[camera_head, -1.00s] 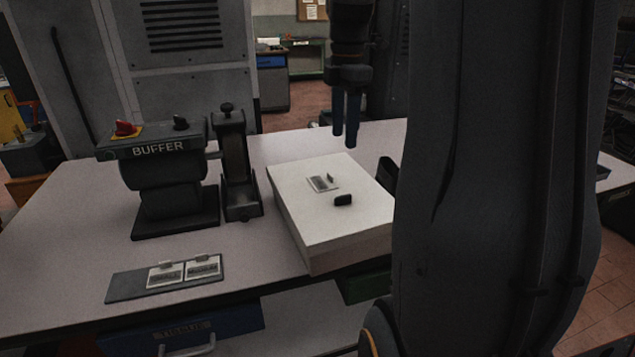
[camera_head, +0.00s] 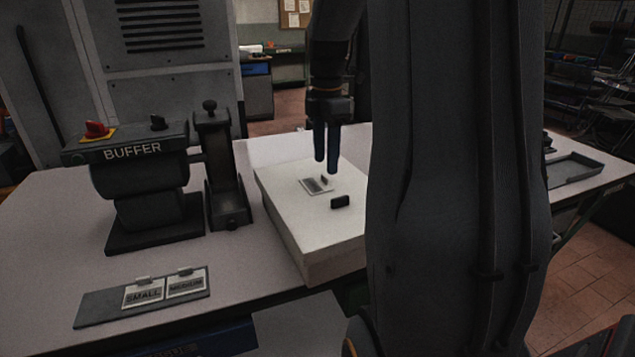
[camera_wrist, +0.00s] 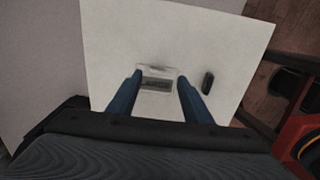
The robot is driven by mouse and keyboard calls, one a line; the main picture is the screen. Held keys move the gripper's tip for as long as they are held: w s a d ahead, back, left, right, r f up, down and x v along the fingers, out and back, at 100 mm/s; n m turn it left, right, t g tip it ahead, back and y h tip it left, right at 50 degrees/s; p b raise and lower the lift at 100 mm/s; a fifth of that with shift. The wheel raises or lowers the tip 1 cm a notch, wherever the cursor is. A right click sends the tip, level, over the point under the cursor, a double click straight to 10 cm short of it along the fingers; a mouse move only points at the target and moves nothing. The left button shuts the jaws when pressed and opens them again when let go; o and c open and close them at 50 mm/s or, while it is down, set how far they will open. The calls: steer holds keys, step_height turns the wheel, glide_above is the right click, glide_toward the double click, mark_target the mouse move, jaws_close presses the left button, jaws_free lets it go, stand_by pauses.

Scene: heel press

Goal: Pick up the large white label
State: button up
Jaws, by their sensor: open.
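The large white label (camera_head: 316,186) lies flat on top of the white box (camera_head: 318,238), with dark print and a small raised tab at its edge. In the wrist view the label (camera_wrist: 157,84) sits between the two blue fingers of my gripper (camera_wrist: 158,92). In the head view my gripper (camera_head: 326,168) points down just above the label, with its fingers apart and nothing between them. I cannot tell the exact height of the fingertips over the label.
A small black block (camera_head: 340,201) lies on the box beside the label. A grey strip (camera_head: 100,308) with SMALL (camera_head: 143,294) and MEDIUM (camera_head: 186,284) labels lies at the front left. The buffer machine (camera_head: 145,180) stands left of the box. A dark tray (camera_head: 572,171) is at the right.

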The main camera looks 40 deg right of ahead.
mark_target(315, 182)
steer(key=shift+w+d+f+p, duration=0.15)
steer(key=shift+f+p, duration=0.6)
steer(key=shift+f, duration=1.4)
steer(key=c, duration=1)
steer(key=shift+r, duration=0.1)
